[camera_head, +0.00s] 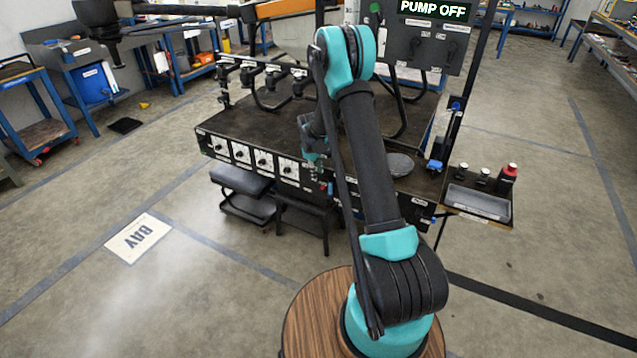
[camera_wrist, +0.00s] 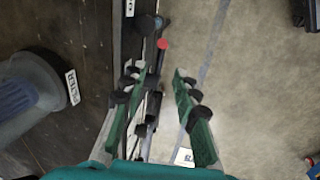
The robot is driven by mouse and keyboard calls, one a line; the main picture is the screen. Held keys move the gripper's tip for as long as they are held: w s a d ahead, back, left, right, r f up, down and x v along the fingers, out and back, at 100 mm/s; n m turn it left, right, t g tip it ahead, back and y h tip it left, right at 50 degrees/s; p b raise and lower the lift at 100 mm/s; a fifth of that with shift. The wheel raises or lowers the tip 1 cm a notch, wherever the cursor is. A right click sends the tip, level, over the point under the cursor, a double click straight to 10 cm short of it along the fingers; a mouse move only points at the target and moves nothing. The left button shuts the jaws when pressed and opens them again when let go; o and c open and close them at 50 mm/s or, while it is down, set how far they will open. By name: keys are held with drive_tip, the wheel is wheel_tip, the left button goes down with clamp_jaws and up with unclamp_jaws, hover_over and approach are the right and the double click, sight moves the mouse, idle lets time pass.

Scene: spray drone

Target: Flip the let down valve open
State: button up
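My gripper (camera_wrist: 161,76) is open in the wrist view, its two green-padded fingers apart with nothing between them. It points down along the front edge of the bench (camera_head: 230,125). A small red-tipped part (camera_wrist: 162,44) shows just beyond the fingertips, near dark round knobs (camera_wrist: 146,25) on the bench edge. No readable label tells me which part is the let down valve. In the head view my gripper (camera_head: 314,172) is at the bench front, partly hidden by my arm. A small red part (camera_head: 322,187) shows just below it, apparently apart from the fingers.
The front panel holds several white dials (camera_head: 242,153). A stool (camera_head: 241,180) stands below. A screen (camera_head: 436,9) reads PUMP OFF. A side tray (camera_head: 478,203) with bottles is at right. Open floor lies in front.

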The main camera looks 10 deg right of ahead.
sight(318, 184)
drive_tip(key=shift+w+d+f, duration=0.1)
drive_tip(key=shift+w+f, duration=0.05)
drive_tip(key=shift+f, duration=0.9)
drive_tip(key=shift+w+d+f, duration=0.15)
drive_tip(key=shift+f, duration=0.9)
drive_tip(key=shift+w+d+f, duration=0.1)
drive_tip(key=shift+w+f, duration=0.05)
drive_tip(key=shift+f, duration=0.9)
drive_tip(key=shift+c, duration=0.5)
clamp_jaws()
